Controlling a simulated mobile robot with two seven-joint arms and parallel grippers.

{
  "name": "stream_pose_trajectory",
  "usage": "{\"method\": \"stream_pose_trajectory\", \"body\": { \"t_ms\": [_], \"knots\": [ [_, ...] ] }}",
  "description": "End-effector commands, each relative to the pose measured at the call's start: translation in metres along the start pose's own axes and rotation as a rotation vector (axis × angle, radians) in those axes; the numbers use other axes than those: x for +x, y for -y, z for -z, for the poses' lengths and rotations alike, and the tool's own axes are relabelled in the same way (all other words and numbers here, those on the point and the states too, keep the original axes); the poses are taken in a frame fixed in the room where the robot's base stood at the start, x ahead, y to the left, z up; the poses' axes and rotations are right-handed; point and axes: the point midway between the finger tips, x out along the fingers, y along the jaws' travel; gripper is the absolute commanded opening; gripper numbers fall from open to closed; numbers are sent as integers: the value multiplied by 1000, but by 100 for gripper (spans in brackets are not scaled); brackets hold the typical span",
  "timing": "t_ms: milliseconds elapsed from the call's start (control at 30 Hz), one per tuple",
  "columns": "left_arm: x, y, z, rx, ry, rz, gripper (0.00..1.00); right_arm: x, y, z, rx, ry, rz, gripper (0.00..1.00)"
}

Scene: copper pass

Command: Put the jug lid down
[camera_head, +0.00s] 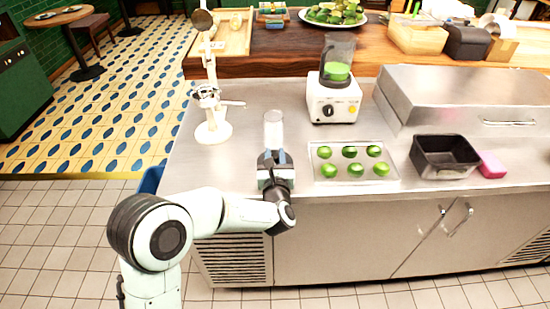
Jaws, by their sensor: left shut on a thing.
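My left gripper (274,158) is over the front part of the steel counter, left of the tray of limes. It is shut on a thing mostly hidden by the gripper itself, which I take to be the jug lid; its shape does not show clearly. A clear, whitish cylinder (274,126) shows just beyond the fingers; I cannot tell whether they touch it. The blender jug (338,58) sits on its white base (334,101) further back and right, with green contents. My right gripper is not in view.
A tray (392,177) of several limes lies right of the gripper. A black bin (443,154) and a pink block (491,165) are further right. A white citrus press (212,130) stands at the left. Bare counter (258,98) lies between press and blender.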

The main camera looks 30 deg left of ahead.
Motion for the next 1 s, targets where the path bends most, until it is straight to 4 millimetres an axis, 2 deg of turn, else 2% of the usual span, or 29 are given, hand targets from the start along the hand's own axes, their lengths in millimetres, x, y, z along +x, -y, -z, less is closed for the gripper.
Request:
{"method": "stream_pose_trajectory", "body": {
  "t_ms": [33, 167, 200, 267, 633, 867, 1000],
  "knots": [
    [0, 0, 6, 1, -9, 2, 0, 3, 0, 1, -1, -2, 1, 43],
    [-1, 0, 7, 2, -13, 3, 0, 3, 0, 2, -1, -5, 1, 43],
    [-1, 0, 8, 3, -14, 3, 35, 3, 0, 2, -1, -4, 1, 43],
    [-1, 0, 9, 3, -16, 3, 54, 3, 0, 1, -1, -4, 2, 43],
    [-1, 0, 10, 5, -25, 3, 54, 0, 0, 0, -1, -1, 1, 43],
    [-1, 0, -7, 6, -22, 2, 54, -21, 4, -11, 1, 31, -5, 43],
    [-39, 1, -3, 2, -16, 5, 54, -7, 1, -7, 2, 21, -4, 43]
  ]
}}
